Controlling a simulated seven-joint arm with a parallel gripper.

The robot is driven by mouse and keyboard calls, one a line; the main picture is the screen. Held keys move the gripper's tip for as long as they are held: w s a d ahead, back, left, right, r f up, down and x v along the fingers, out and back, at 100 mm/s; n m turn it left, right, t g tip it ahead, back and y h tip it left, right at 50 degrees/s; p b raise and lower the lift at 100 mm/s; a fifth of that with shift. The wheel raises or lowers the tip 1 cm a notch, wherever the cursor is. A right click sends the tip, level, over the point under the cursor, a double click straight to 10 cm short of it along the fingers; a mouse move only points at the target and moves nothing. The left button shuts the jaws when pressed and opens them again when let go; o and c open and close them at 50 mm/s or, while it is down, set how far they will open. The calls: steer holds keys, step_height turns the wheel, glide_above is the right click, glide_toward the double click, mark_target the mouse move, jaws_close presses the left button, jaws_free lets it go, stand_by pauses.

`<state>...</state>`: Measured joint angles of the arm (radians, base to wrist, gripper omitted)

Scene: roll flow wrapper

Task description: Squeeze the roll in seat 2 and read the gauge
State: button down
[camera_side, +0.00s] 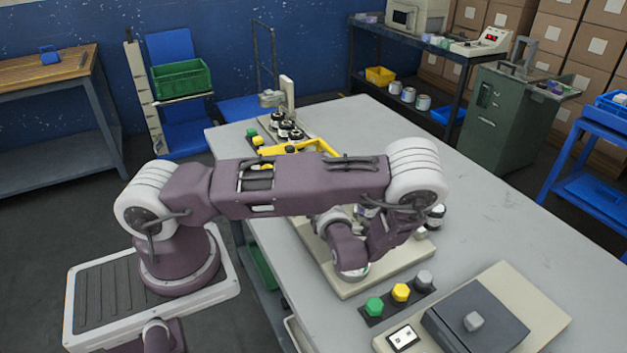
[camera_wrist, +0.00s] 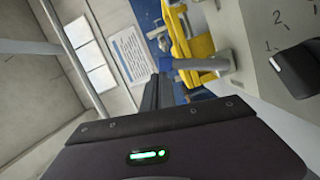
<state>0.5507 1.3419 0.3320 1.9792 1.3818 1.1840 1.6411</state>
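My gripper's fingers (camera_wrist: 158,92) show in the wrist view as two dark bars side by side with no clear gap, and nothing shows between them. In the side view my arm hides them. The numbers 1 and 2 are marked on a pale plate (camera_wrist: 250,30) at the right of the wrist view, apart from the fingers. A black rounded thing (camera_wrist: 298,68) lies beside them. In the side view, a dark roll-like thing (camera_side: 437,214) stands partly behind my wrist on a beige base (camera_side: 400,268). I cannot tell which seat it is in. No gauge reading is legible.
Several black-and-white rolls (camera_side: 285,129) and a yellow bracket (camera_side: 310,147) are farther back on the table (camera_side: 480,225). Green (camera_side: 375,306), yellow (camera_side: 400,292) and grey buttons sit in front, near a dark block (camera_side: 490,312).

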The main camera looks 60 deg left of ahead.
steer(key=v, duration=0.9)
steer(key=shift+d+r, duration=0.25)
steer(key=shift+d, duration=0.05)
steer(key=shift+s, duration=0.1)
steer(key=s+d+r+m+h, duration=0.3)
steer(key=s+r+m+h, duration=0.2)
steer(key=m, duration=0.5)
steer(key=s+d+r+m+t+h, duration=0.1)
steer(key=s+d+r+m+h, duration=0.3)
steer(key=r+m, duration=0.5)
steer(key=s+d+r+m+h, duration=0.3)
steer(key=s+r+m+h, duration=0.3)
steer(key=m, duration=0.6)
steer(key=shift+d+r+t+h, duration=0.15)
steer(key=shift+r+t+h, duration=0.15)
steer(key=shift+r+h, duration=0.65)
steer(key=shift+s+f, duration=0.15)
